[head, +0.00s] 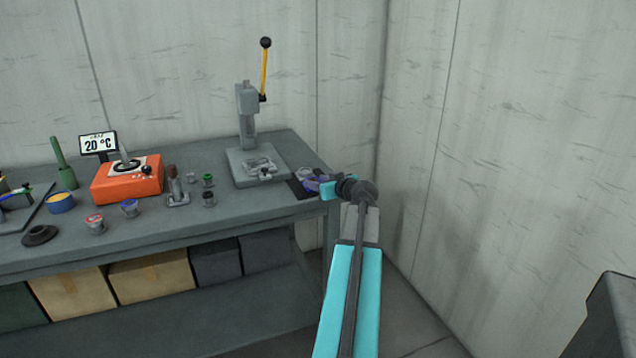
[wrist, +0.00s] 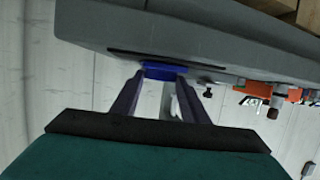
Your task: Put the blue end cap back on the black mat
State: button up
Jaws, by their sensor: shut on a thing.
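My gripper (head: 316,183) is at the right end of the workbench, over the black mat (head: 298,190). In the wrist view its two fingers (wrist: 161,78) are shut on the blue end cap (wrist: 164,70). The mat shows there edge-on as a thin dark strip (wrist: 205,65) right by the cap. I cannot tell whether the cap touches the mat or is held just off it. In the head view the fingers largely hide the cap.
A grey arbor press (head: 248,130) with a yellow lever stands left of the mat. An orange device (head: 127,180) and several small caps and parts are further left on the grey workbench (head: 250,204). A wall is close on the right.

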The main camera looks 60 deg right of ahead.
jog(key=shift+f, duration=0.1)
jog(key=o, duration=1.3)
jog(key=shift+r, duration=0.2)
jog(key=shift+s+a, duration=0.2)
jog(key=shift+s, duration=0.1)
jog(key=b+v, duration=0.1)
jog(key=v, duration=1)
jog(key=shift+s, duration=0.1)
